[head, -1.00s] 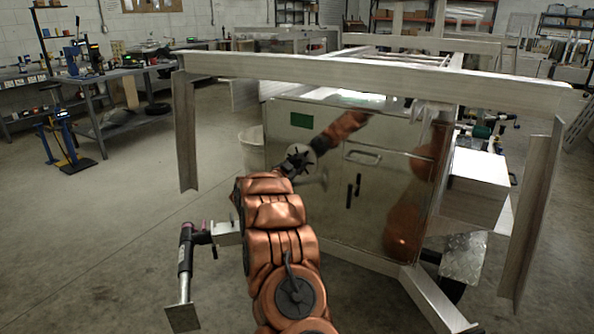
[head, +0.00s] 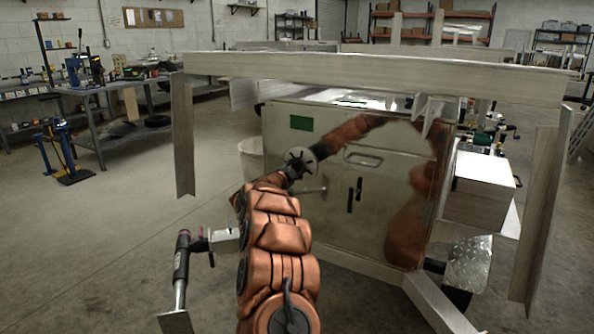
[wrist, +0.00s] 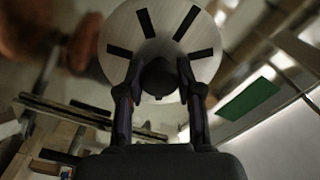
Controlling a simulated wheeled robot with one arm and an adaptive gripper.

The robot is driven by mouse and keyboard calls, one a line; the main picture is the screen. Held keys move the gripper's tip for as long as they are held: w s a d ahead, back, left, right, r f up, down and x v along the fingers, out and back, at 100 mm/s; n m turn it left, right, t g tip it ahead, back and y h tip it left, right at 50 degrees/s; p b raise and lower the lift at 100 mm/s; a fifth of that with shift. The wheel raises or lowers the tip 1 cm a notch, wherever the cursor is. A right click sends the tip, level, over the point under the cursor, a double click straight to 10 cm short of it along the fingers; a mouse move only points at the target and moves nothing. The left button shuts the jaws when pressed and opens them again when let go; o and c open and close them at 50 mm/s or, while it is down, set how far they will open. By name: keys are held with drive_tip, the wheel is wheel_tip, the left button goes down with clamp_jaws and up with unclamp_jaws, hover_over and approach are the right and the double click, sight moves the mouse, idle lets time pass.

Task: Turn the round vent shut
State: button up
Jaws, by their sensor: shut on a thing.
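The round vent (wrist: 205,55) is a pale metal disc with several black slots, large at the top of the wrist view. A dark round knob (wrist: 158,78) sits at its middle. My gripper (wrist: 159,70) has one finger on each side of the knob and is shut on it. In the head view the vent (head: 299,157) shows small at the end of my copper arm, in front of the metal cabinet. My gripper (head: 291,171) is small and dark there, and its fingers cannot be made out.
The shiny cabinet (head: 375,205) stands behind my gripper, with a green label (head: 301,123) and dark handles. An aluminium trailer frame (head: 370,65) spans overhead, with posts at both sides. A trailer jack (head: 182,265) stands left of my arm. Open floor (head: 110,230) lies further left.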

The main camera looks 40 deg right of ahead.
drive_tip(key=o, duration=1.1)
drive_tip(key=shift+o, duration=0.2)
drive_tip(key=shift+a, duration=0.1)
drive_tip(key=v, duration=1.1)
drive_tip(key=shift+a, duration=0.4)
drive_tip(key=shift+s, duration=0.1)
